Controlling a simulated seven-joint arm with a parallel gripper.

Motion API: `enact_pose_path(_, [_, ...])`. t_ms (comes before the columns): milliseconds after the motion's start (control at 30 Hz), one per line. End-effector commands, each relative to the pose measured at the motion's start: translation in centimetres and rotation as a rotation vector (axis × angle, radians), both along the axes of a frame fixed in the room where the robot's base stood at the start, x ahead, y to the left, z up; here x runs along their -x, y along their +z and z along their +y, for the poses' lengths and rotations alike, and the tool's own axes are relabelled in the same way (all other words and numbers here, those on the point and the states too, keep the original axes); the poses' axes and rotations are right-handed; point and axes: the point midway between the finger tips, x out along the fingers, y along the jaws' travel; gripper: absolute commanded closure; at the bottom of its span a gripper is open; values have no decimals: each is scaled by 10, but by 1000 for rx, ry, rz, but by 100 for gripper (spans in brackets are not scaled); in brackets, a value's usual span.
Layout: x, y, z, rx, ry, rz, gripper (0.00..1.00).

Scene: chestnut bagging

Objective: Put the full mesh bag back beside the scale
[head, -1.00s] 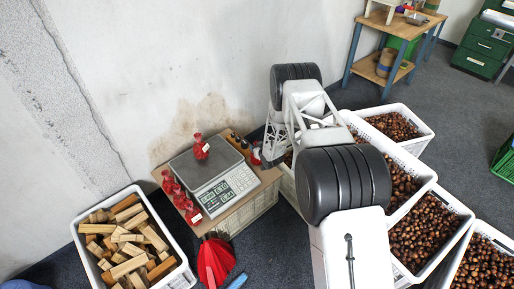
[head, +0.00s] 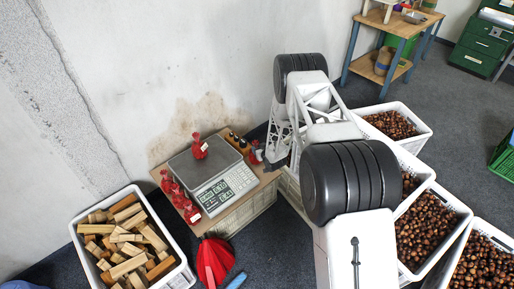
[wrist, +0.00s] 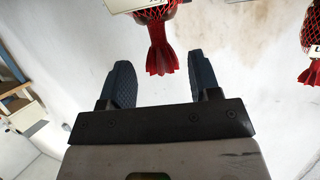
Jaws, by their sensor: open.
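A red mesh bag (head: 200,150) with a white tag stands upright on the scale's plate (head: 183,163). Several more red bags (head: 178,196) with white tags stand along the left edge of the scale's table. My gripper (head: 260,157) is at the table's right end, right of the scale, small and partly hidden by the arm. In the wrist view my gripper (wrist: 160,80) is open, with nothing held. A red bag (wrist: 160,45) shows between and beyond the fingers, and another red bag (wrist: 312,70) at the right edge. I cannot tell which bags these are.
The scale's keypad (head: 228,184) faces front right. Crates of chestnuts (head: 462,215) stand at right. The wall is close behind the table.

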Motion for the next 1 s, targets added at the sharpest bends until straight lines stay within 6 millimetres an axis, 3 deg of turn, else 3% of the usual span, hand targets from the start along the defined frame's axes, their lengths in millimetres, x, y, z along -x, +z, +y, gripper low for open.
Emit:
enact_pose_path(500, [47, 23, -28, -1, -2, 1, 43])
enact_pose_path(1000, [58, 27, -33, 0, 0, 1, 43])
